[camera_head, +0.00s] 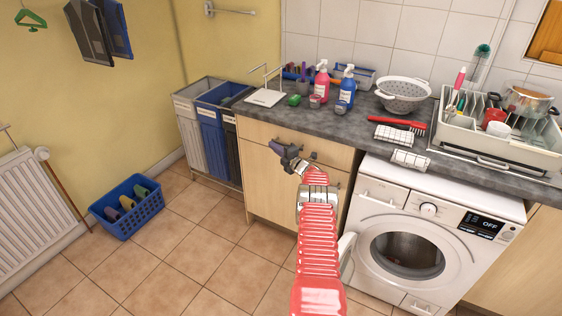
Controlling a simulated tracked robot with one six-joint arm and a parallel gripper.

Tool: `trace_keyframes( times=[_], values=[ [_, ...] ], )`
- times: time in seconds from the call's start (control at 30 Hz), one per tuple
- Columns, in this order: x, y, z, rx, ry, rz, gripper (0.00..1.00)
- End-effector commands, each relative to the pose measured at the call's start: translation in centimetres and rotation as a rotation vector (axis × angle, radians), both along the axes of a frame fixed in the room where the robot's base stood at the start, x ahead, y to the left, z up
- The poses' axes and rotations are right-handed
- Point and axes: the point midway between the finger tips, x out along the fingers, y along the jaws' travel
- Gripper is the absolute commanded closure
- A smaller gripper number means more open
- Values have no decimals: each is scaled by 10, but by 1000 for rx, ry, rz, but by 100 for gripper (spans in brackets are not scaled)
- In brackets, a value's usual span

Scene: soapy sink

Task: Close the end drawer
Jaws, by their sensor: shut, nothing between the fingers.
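The end drawer (256,131) is the pale wood front at the top of the cabinet, under the left end of the grey counter. My arm reaches up from the bottom centre, and my gripper (281,147) is in front of this drawer. The gripper is shut and empty, pointing to the upper left. It hides the middle of the drawer front, including part of any handle. I cannot tell whether the fingers touch the drawer or how far it stands out. Below it is a pale cabinet door (262,187).
A washing machine (380,199) stands right of the cabinet, and several bins (212,132) stand left of it. Bottles, a colander (403,93) and a dish rack (506,146) are on the counter (350,125). A blue basket (128,221) is on the floor; tiles between are clear.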

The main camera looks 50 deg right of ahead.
Motion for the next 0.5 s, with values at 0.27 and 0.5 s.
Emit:
trace_keyframes(
  times=[0.27,0.5],
  values=[
    [3,22,0,2,0,11,100],
    [-6,35,-1,0,1,13,100]
  ],
)
